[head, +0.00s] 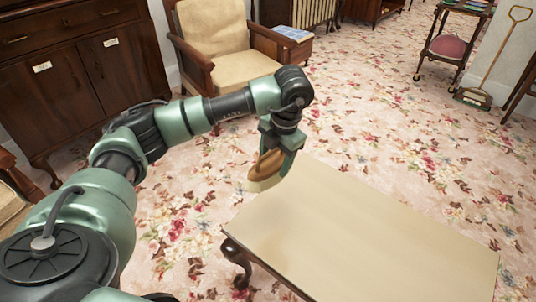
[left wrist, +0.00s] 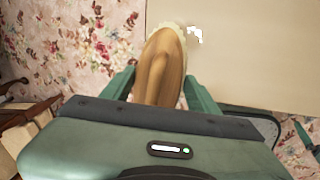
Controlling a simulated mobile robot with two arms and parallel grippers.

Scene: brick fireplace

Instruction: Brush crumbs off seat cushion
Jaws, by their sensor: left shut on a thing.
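My left gripper (head: 279,146) is shut on a brush with a brown wooden back and pale bristles (head: 264,170). It holds the brush tilted, bristles downward, over the left far edge of a beige-topped piece with a dark carved leg. In the left wrist view the brush (left wrist: 160,68) sits between the two green fingers. A small white patch shows beside it on the beige surface; I cannot tell what it is. An armchair with a tan seat cushion (head: 238,69) stands farther back, apart from the brush. I see no clear crumbs on it. My right gripper is not in view.
The beige top (head: 365,225) fills the lower right and looks bare. A dark wooden cabinet (head: 75,75) stands at the left. A small trolley (head: 447,47) and a long-handled dustpan (head: 473,97) stand at the back right. Flowered carpet (head: 375,110) lies open between.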

